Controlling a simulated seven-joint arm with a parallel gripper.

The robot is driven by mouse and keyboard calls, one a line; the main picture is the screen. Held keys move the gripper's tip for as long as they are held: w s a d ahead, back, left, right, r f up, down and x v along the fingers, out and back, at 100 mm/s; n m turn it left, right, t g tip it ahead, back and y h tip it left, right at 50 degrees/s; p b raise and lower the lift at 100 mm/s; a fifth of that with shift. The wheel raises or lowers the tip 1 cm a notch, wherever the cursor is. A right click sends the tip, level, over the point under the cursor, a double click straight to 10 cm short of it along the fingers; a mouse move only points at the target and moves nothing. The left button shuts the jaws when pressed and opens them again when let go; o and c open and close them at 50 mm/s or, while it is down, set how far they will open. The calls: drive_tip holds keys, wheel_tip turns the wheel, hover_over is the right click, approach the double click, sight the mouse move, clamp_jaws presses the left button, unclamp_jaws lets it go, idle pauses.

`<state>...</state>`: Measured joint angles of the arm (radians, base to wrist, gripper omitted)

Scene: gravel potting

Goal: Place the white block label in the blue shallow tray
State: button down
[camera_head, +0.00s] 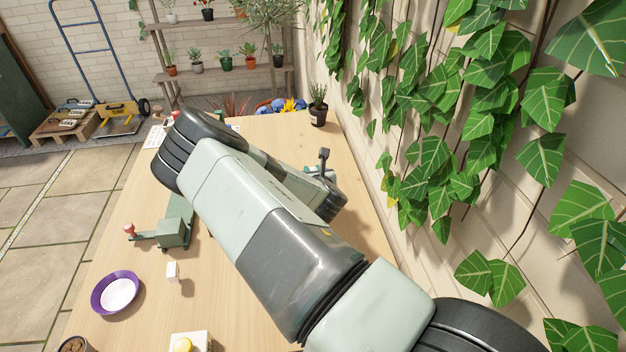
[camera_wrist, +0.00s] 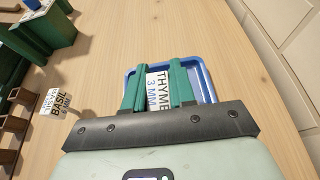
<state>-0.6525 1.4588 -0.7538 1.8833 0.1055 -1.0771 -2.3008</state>
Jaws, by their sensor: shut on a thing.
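In the wrist view, my gripper (camera_wrist: 158,84) has its two green fingers on either side of a white block label (camera_wrist: 158,76) printed "THYME 3 M…", and it is shut on it. The blue shallow tray (camera_wrist: 206,75) lies behind the fingers, and the held label overlaps it in the picture. I cannot tell how high the label is above the tray floor. The near part of the tray is hidden by my gripper. In the head view my arm hides the held label and most of the tray area.
Another white label marked "BASIL" (camera_wrist: 58,102) stands left of the tray, near green and brown fixtures (camera_wrist: 15,100). In the head view, a purple dish (camera_head: 97,296), a small white block (camera_head: 172,270) and a yellow-button box (camera_head: 190,342) are at lower left. A potted plant (camera_head: 318,113) stands at the back.

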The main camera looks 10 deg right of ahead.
drive_tip(key=shift+f, duration=1.4)
drive_tip(key=shift+f, duration=0.1)
drive_tip(key=c, duration=0.9)
unclamp_jaws()
drive_tip(key=shift+c, duration=0.2)
